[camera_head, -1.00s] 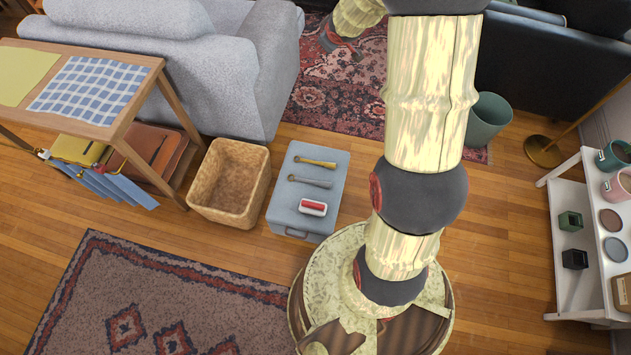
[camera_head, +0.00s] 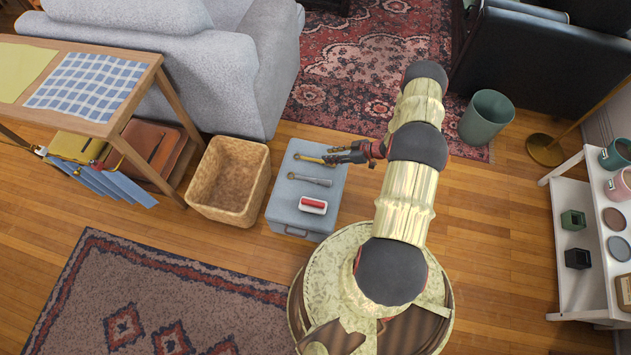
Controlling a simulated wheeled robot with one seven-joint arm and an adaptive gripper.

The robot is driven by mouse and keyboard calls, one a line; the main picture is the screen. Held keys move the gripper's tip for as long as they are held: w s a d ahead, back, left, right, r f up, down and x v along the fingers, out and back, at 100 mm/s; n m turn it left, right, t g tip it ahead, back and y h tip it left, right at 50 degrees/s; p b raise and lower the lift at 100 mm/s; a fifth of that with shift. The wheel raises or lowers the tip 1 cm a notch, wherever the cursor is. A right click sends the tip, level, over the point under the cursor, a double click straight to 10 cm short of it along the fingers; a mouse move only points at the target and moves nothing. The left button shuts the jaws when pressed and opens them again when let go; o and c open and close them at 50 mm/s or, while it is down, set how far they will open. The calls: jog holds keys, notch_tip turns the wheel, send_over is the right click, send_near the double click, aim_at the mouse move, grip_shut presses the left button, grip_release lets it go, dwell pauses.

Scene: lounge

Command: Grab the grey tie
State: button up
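The grey tie (camera_head: 310,180) is a small, slim grey strip lying on the top of a blue-grey box (camera_head: 277,209). A yellow-brown tie (camera_head: 312,159) lies just behind it, and a red and white item (camera_head: 313,205) lies in front of it. My gripper (camera_head: 332,154) reaches in from the right over the box's right part, near the right end of the yellow-brown tie and a little behind the grey tie. Its fingers look spread apart and hold nothing that I can see. The grey tie is in full view.
A wicker basket (camera_head: 229,181) stands just left of the box. A wooden table (camera_head: 140,105) and grey sofa (camera_head: 245,70) are further left and behind. A green bin (camera_head: 486,120) stands at the back right, a white shelf (camera_head: 565,215) at the right.

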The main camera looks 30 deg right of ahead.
jog(key=y, duration=0.2)
send_near(313, 179)
jog(key=shift+w+a+f, duration=0.1)
jog(key=shift+w+a, duration=0.05)
jog(key=shift+w, duration=0.45)
jog(key=shift+w+a, duration=0.2)
jog(key=shift+w, duration=0.4)
jog(key=shift+s+a+f, duration=0.15)
jog(key=shift+a, duration=0.15)
jog(key=shift+a+f+b, duration=0.25)
jog(key=shift+a+b, duration=0.05)
jog(key=b+x, duration=0.3)
jog(key=x, duration=0.3)
jog(key=shift+a+f, duration=0.25)
jog(key=shift+f, duration=0.1)
jog(key=shift+a+f, duration=0.1)
jog(key=shift+a, duration=0.05)
jog(key=shift+c, duration=0.5)
jog(key=c, duration=0.5)
grip_shut()
